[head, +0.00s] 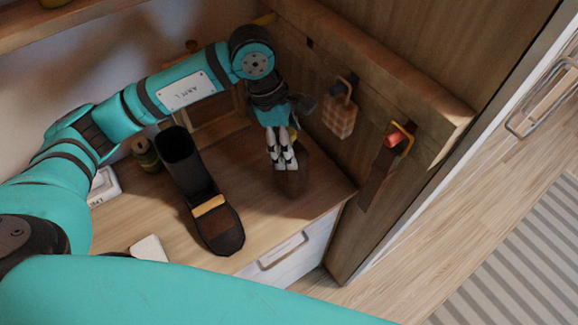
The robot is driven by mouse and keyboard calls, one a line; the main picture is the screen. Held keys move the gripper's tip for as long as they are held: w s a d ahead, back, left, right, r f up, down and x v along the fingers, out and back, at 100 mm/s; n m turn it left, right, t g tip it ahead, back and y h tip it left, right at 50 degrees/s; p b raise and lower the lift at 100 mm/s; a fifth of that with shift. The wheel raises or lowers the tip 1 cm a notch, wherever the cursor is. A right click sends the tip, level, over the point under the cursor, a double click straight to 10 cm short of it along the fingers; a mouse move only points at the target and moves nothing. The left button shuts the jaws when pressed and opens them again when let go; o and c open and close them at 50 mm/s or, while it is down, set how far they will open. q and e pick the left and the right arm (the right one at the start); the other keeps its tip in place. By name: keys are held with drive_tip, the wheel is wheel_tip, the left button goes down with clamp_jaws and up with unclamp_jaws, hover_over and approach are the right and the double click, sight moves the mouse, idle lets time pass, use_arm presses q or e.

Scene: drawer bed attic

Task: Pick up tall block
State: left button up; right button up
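A tall dark brown block (292,182) stands on the wooden top of the drawer unit, near its right end by the wooden panel. My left gripper (284,165) reaches down from above. Its pale fingers overlap the upper left part of the block in the head view and hide some of it. The fingers look close together. I cannot tell whether they touch the block or are in front of it. My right gripper is not in view.
A dark boot-shaped holder (187,172) stands left of the block. A small dark jar (146,154) is behind it. A drawer (290,253) is below the top's front edge.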

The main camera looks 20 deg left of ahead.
use_arm(q)
clamp_jaws()
idle(0.3)
drive_tip(key=shift+r, duration=0.1)
